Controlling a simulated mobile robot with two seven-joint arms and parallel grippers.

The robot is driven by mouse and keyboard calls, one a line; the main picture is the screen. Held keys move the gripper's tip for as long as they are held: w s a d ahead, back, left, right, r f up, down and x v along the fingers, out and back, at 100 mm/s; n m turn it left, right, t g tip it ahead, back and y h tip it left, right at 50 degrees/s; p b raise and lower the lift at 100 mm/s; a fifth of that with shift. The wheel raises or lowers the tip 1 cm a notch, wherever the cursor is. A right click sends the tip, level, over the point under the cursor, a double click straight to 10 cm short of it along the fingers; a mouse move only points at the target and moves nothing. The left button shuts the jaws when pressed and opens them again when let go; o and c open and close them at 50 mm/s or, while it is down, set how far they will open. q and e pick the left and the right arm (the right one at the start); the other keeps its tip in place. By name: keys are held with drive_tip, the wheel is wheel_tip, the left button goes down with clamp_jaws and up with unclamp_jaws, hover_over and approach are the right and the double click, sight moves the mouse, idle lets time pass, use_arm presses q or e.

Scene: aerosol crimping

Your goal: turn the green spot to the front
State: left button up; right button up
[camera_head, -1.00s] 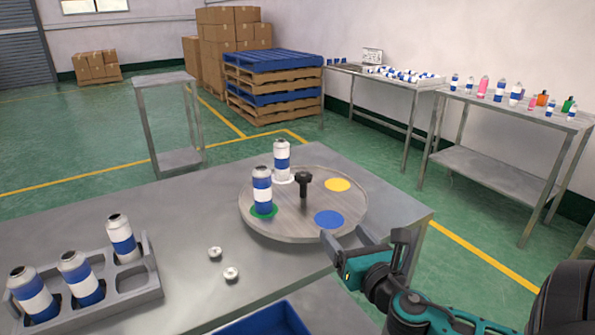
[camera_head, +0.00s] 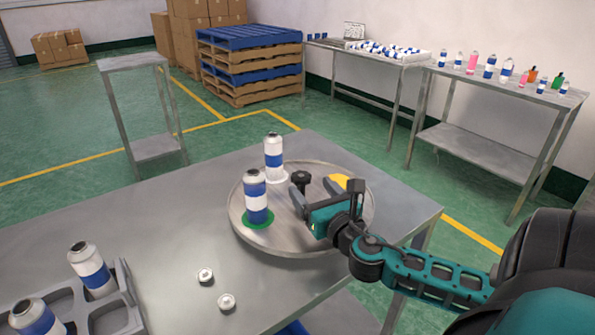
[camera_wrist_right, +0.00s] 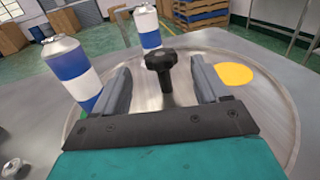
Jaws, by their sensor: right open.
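The round turntable (camera_head: 250,236) stands on the grey table. Its green spot (camera_head: 262,222) is at the front left, under a blue-and-white can (camera_head: 256,200). A second can (camera_head: 274,158) stands on a white spot (camera_head: 277,179) at the back. The yellow spot (camera_head: 340,180) is at the right, partly hidden by my gripper. The blue spot is hidden. My right gripper (camera_head: 312,188) is open over the turntable, its fingers either side of the black knob (camera_head: 301,178). The knob also shows between the fingers in the right wrist view (camera_wrist_right: 161,62). My left gripper is out of view.
Two small white caps (camera_head: 206,275) lie on the table in front of the turntable. A grey rack (camera_head: 122,310) with cans stands at the lower left. The can on green is close beside my right gripper's left finger in the wrist view.

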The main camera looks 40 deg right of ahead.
sight(298, 171)
drive_tip(key=x, duration=0.8)
drive_tip(key=shift+w+f, duration=0.1)
drive_tip(key=shift+c, duration=0.3)
clamp_jaws()
idle(0.3)
